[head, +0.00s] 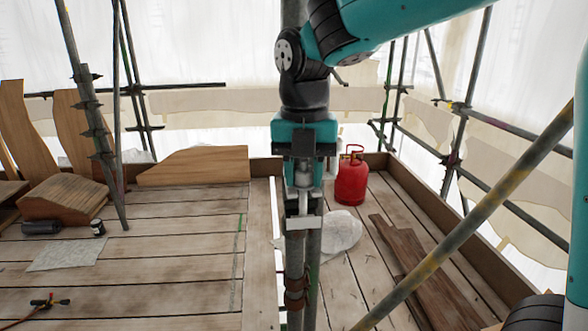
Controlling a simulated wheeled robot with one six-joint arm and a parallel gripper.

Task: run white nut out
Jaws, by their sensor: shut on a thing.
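My gripper (303,183) points straight down at the middle of the head view, above an upright grey pole (296,250). Its jaws are shut on a small pale thing, which looks like the white nut (303,178); the jaws and wrist hide much of it. Brown bands (295,290) wrap the pole lower down. I cannot tell how far along its thread the nut sits.
A diagonal scaffold tube (470,215) crosses the right front. A red gas bottle (351,182), a crumpled pale sheet (340,232) and dark planks (425,265) lie on the right deck.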

